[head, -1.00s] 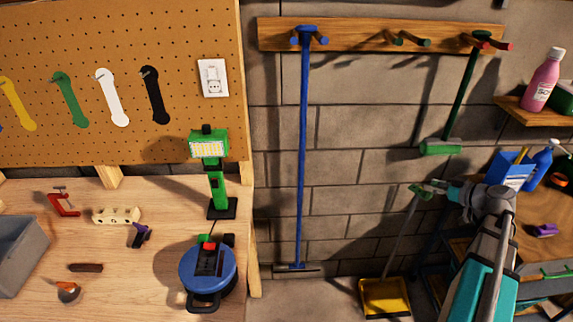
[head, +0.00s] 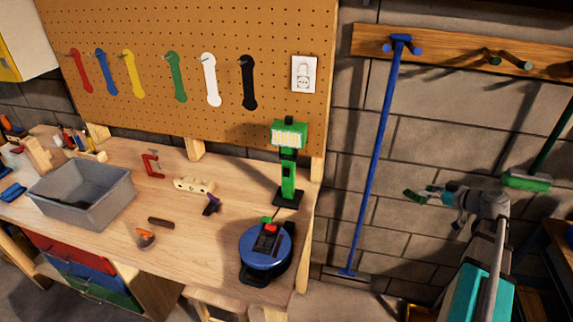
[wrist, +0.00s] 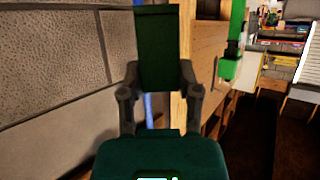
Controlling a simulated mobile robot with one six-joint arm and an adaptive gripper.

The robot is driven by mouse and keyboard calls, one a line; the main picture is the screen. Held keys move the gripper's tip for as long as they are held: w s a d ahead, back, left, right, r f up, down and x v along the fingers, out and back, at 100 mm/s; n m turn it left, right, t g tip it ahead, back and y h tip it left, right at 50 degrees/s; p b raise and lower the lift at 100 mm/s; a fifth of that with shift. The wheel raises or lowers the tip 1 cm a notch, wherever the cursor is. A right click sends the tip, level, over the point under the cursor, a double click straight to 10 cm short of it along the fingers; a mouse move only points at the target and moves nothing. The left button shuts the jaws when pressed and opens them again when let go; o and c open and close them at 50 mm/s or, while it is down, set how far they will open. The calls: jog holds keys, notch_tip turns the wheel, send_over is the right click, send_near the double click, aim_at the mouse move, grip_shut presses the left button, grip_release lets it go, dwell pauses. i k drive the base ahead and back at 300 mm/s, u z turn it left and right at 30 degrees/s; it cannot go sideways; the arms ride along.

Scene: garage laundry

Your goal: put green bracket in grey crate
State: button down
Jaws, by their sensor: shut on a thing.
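My gripper (head: 432,195) is at the right of the head view, in front of the block wall and well right of the workbench. It is shut on the green bracket (head: 413,196), which sticks out to the left of the fingers. The grey crate (head: 103,205) stands on the workbench at the left of the head view. It is open at the top, and something dark lies inside, too shaded to make out.
On the workbench (head: 200,240) are a green work lamp (head: 288,180), a blue round reel (head: 264,250), a red clamp (head: 152,163) and small tools.

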aim_at(75, 199)
jog(key=u, duration=0.9)
jog(key=i, duration=0.2)
jog(key=u, duration=1.95)
jog(key=i, duration=0.95)
jog(key=z, duration=0.35)
